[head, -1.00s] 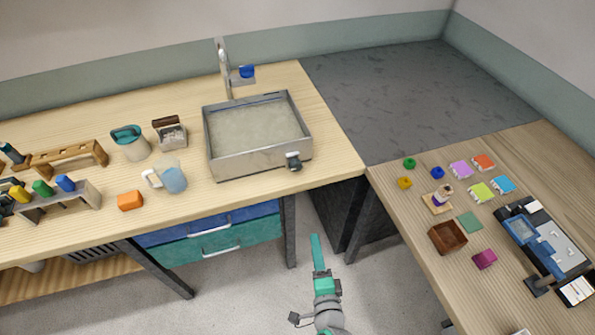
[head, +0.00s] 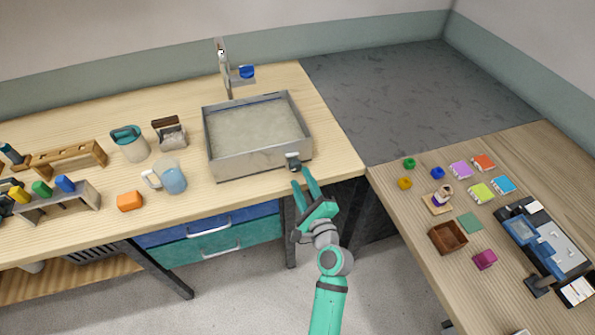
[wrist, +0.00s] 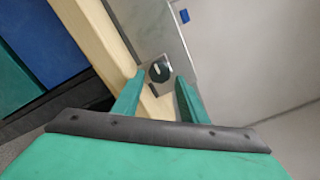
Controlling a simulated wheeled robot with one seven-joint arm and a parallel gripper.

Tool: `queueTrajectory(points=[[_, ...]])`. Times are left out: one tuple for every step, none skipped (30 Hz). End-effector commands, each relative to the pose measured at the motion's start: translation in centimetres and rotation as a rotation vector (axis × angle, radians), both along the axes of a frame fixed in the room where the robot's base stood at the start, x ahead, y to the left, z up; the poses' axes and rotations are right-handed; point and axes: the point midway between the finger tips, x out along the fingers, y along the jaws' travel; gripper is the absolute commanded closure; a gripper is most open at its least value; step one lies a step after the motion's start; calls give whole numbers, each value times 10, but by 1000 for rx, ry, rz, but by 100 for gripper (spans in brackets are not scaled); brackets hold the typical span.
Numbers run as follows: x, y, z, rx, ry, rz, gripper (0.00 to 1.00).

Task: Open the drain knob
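The drain knob (head: 293,162) is a small dark knob on the front wall of the grey metal sink (head: 232,164), near its right corner. It also shows in the wrist view (wrist: 159,71) as a dark round knob with a light line across its face. My gripper (head: 306,174) is just in front of the knob, at the table's front edge. In the wrist view my gripper (wrist: 158,88) has its two green fingers spread apart, with the knob in line with the gap. The fingers do not appear to touch it. The sink holds cloudy water.
A faucet (head: 226,72) with a blue handle stands behind the sink. A side table at right holds small items and a brown box (head: 448,238). The counter right of the sink is clear.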

Motion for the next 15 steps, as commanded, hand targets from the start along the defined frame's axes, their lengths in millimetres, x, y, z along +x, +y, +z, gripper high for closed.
queueTrajectory(points=[[9, 3, 1, 0, -1, 0, 61], [14, 5, 0, 0, -1, 1, 61], [19, 7, 0, 0, 0, 1, 61], [23, 8, 1, 0, -1, 2, 61], [26, 9, 0, 0, -1, 1, 61], [30, 10, 0, 0, 1, 1, 61], [33, 11, 0, 0, 1, 1, 61], [35, 12, 0, -1, 0, 0, 61], [38, 12, 0, -1, 0, 0, 61], [39, 13, 0, -1, 1, 0, 61], [41, 13, 0, -1, 1, 0, 61], [42, 14, -1, -1, 1, 0, 61], [42, 14, -1, -1, 1, 0, 61], [43, 14, -1, -1, 1, 0, 61], [43, 14, -1, -1, 1, 0, 61]])
